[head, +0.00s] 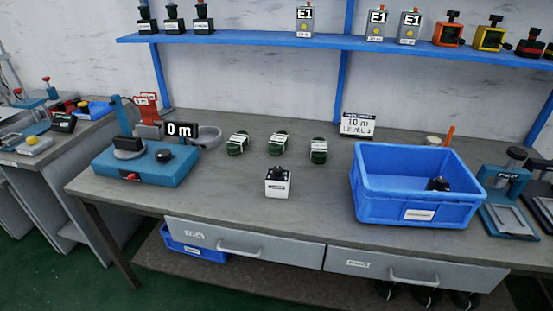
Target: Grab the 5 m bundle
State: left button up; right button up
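Three dark green bundles with white bands or labels lie in a row at the middle of the grey bench: a left one (237,143), a middle one (278,143) and a right one (318,150). Their label text is too small to read, so I cannot tell which is the 5 m bundle. A blue measuring device (150,165) stands left of them, by a black display (180,130) reading "0 m". Neither of my grippers is in view.
A small white box with a black top (278,183) stands in front of the bundles. A blue crate (415,215) holding a black item is at the right. A sign (357,125) reading "10 m" stands behind. A blue shelf (260,39) runs above the bench (230,205).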

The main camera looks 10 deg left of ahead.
aim_at(278, 144)
jog(key=z, duration=0.1)
jog(key=k, duration=0.5)
jog(key=u, duration=1)
jog(key=i, duration=1)
jog(key=z, duration=0.4)
jog(key=i, duration=0.75)
jog(key=z, duration=0.55)
